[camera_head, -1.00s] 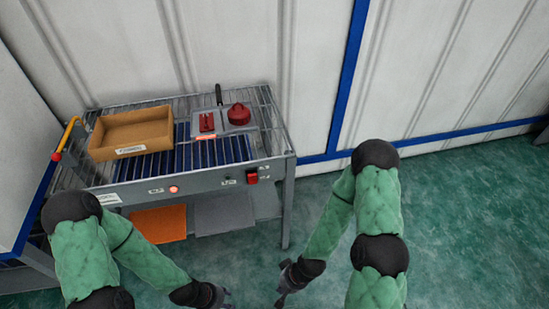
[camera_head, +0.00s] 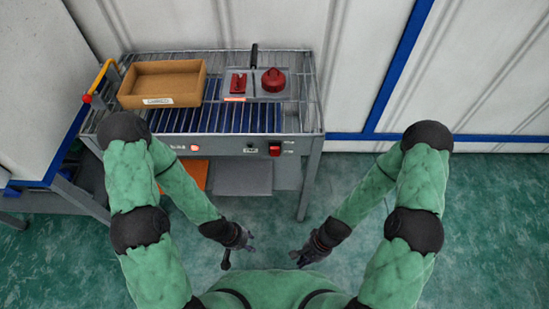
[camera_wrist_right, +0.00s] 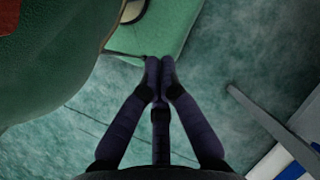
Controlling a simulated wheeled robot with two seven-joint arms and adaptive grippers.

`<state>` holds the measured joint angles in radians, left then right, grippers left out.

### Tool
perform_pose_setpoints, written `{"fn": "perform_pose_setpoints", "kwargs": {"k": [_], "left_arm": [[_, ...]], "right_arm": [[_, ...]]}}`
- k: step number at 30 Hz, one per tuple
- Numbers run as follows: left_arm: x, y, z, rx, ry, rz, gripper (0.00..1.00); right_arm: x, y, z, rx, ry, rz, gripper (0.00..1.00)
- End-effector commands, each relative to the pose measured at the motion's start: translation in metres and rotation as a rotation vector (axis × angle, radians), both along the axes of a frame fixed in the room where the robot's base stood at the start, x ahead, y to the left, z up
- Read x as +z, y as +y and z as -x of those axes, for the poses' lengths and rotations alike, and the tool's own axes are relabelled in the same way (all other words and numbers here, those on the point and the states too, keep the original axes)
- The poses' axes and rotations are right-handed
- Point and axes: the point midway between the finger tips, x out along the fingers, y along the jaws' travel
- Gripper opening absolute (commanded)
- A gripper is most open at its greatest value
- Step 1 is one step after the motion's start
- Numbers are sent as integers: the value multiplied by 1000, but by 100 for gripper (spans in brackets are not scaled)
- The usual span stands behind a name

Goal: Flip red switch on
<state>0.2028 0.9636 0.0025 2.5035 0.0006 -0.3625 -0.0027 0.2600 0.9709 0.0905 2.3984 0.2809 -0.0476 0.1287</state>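A red switch (camera_head: 274,150) sits on the right part of the workbench's grey front panel. Its on or off position is too small to tell. A red lever-like part (camera_head: 238,83) and a round red knob (camera_head: 273,79) sit on grey plates on the bench top. My left gripper (camera_head: 238,247) hangs low in front of the bench, apart from it; its finger opening is unclear. My right gripper (camera_head: 302,256) is also low and apart from the bench. In the right wrist view its fingertips (camera_wrist_right: 160,66) meet with nothing between them.
The workbench (camera_head: 310,115) has a wire-grid top holding a cardboard box (camera_head: 162,84). A red light (camera_head: 195,149) is on the front panel. A yellow handle (camera_head: 104,75) stands at the left end. Grey and orange sheets lie below. Green floor is clear to the right.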

Motion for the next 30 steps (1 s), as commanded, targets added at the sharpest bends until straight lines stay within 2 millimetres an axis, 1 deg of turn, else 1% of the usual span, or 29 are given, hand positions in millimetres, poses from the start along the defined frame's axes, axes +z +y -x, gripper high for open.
{"fn": "perform_pose_setpoints", "kwargs": {"k": [1, 3, 5, 7, 8, 9, 11, 12, 14, 15, 17, 18, 19, 21, 22, 24, 25, 27, 30], "left_arm": [[1, 0, 0, 0, 0, 0, 40], [2, 0, 0, 0, 0, 0, 40], [3, 0, 0, 0, 0, 0, 40], [4, 0, 0, 0, 0, 0, 40], [5, 0, 0, 0, 0, 0, 40], [5, 0, 0, 0, 0, 0, 40], [6, 0, 0, 0, 0, 0, 40], [7, 0, 0, 0, 0, 0, 40], [8, 0, 0, 0, 0, 0, 40], [8, 0, 0, 0, 0, 0, 40], [9, 0, 0, 0, 0, 0, 40], [9, 0, 0, 0, 0, 0, 40], [10, 0, 0, 0, 0, 0, 40], [11, 0, 0, 0, 0, 0, 40], [11, 0, 0, 0, 0, 0, 40], [11, 0, 0, 0, 0, 0, 40], [11, 0, 0, 0, 0, 0, 40], [12, 0, 0, 0, 0, 0, 40], [12, 0, 0, 0, 0, 0, 40]], "right_arm": [[3, 6, 14, -104, 127, -14, 0], [12, 21, 30, -267, 317, -43, 0], [24, 37, 37, -406, 477, -79, 0], [39, 57, 36, -567, 658, -133, 0], [47, 65, 33, -635, 734, -161, 0], [57, 76, 26, -724, 834, -204, 0], [72, 91, 10, -856, 979, -278, 0], [81, 98, -4, -942, 1073, -333, 0], [95, 106, -29, -1065, 1209, -429, 0], [104, 109, -48, -1141, 1295, -501, 0], [114, 107, -78, -1249, 1413, -617, 0], [120, 102, -98, -1313, 1483, -699, 0], [124, 98, -112, -1353, 1528, -760, 0], [130, 84, -142, -1435, 1620, -901, 0], [133, 77, -153, -1462, 1650, -959, 0], [136, 61, -174, -1510, 1706, -1079, 0], [137, 55, -181, -1525, 1723, -1123, 0], [139, 43, -192, -1550, 1753, -1204, 0], [141, 33, -201, -1565, 1771, -1271, 0]]}}
